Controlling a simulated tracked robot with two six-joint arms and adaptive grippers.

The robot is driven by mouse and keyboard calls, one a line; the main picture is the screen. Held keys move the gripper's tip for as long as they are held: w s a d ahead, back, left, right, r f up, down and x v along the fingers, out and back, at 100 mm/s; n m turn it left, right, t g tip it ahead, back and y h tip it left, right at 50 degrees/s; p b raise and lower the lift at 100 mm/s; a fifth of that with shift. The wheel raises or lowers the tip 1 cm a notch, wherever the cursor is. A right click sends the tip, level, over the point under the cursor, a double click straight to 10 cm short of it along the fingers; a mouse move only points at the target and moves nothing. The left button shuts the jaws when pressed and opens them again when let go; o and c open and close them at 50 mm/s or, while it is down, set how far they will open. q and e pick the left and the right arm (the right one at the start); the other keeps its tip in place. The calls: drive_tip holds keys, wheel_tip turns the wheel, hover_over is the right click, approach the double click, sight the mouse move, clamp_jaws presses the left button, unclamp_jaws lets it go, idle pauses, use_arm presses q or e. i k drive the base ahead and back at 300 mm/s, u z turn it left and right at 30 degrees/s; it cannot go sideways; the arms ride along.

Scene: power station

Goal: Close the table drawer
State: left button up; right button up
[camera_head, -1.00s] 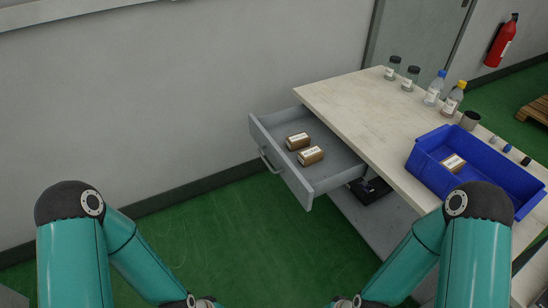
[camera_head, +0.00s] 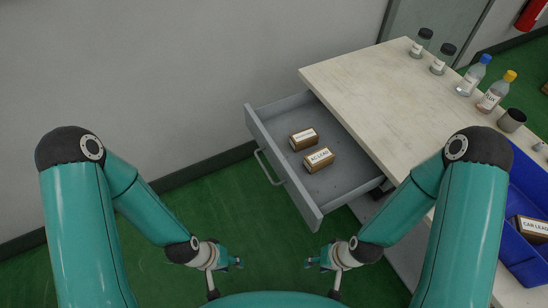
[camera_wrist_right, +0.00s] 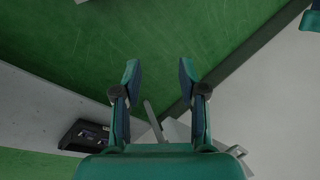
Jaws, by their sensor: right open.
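The grey table drawer (camera_head: 288,172) is pulled out from the left end of the pale-topped table (camera_head: 365,95). Its bar handle (camera_head: 266,168) faces the lower left, and two small brown labelled boxes (camera_head: 304,139) (camera_head: 319,160) lie inside. My left gripper (camera_head: 238,263) is below and left of the drawer in the head view, apart from the handle; its jaw state is unclear. My right gripper (camera_head: 313,263) is below the drawer's near corner. In the right wrist view its two fingers (camera_wrist_right: 158,80) are spread with nothing held between them.
Several bottles and jars (camera_head: 488,92) stand along the table's far side. A blue bin (camera_head: 525,185) with a brown box is on the table at right. The wall (camera_head: 150,90) runs behind the drawer. Green floor is clear left of the drawer. A dark item (camera_wrist_right: 85,135) shows in the wrist view.

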sight(352, 174)
drive_tip(key=u, duration=0.3)
drive_tip(key=k, duration=1.35)
drive_tip(key=z, duration=0.6)
drive_tip(key=i, duration=1)
drive_tip(key=u, duration=0.1)
